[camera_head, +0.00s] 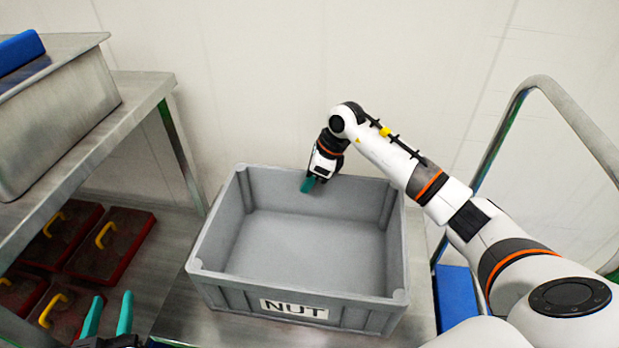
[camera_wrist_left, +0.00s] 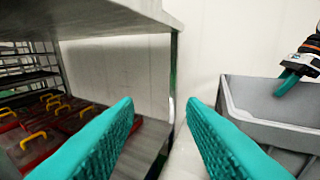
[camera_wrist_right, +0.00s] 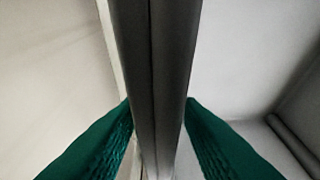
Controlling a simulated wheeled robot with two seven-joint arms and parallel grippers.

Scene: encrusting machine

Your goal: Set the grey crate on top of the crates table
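The grey crate (camera_head: 300,300), labelled NUT, sits empty and upright on a metal surface (camera_head: 178,318) in the middle of the head view. Part of it shows at the right of the left wrist view (camera_wrist_left: 265,125). My right gripper (camera_head: 309,184) is at the crate's back rim, pointing down. My left gripper (camera_head: 112,302) is open and empty, left of the crate. I cannot tell which surface is the crates table.
A metal table (camera_head: 145,88) at the left carries a steel bin (camera_head: 60,125) and a blue item (camera_head: 18,52). Red boxes with yellow handles (camera_head: 110,245) lie on its lower shelf. A metal rail (camera_head: 545,90) and a blue object (camera_head: 456,295) are at the right. A wall stands behind.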

